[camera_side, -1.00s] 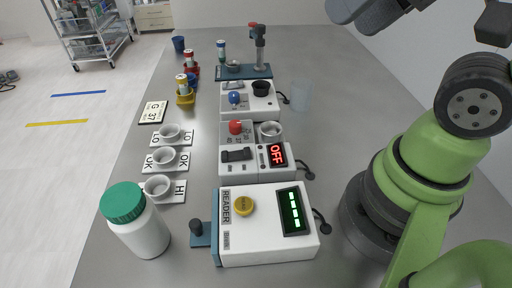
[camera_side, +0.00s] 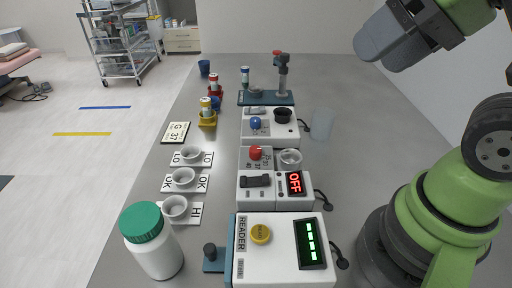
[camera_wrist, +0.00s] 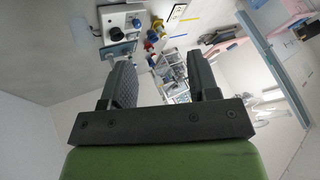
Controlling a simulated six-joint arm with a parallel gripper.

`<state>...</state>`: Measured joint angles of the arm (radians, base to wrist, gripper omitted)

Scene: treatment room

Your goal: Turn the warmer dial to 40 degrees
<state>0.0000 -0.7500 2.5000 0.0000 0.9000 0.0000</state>
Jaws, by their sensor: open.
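The warmer (camera_side: 244,203) is a white box in the middle of the bench in the side view. Its red dial knob (camera_side: 255,153) sits on a grey plate with printed numbers, of which 40 and 37 can be partly made out. The knob's exact setting is too small to read. A black switch (camera_side: 256,182) is on the front part, and the display (camera_side: 295,183) beside it reads OFF in red. My gripper (camera_side: 378,50) is high at the upper right, well away from the dial. In the wrist view its two dark fingers (camera_wrist: 162,82) are apart with nothing between them.
The reader (camera_side: 284,262) stands in front of the warmer, and a white box with a blue knob (camera_side: 256,123) stands behind. Cups on LO, OK and HI cards (camera_side: 200,208) and a green-capped bottle (camera_side: 152,243) are to the left. The bench's right side is fairly clear.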

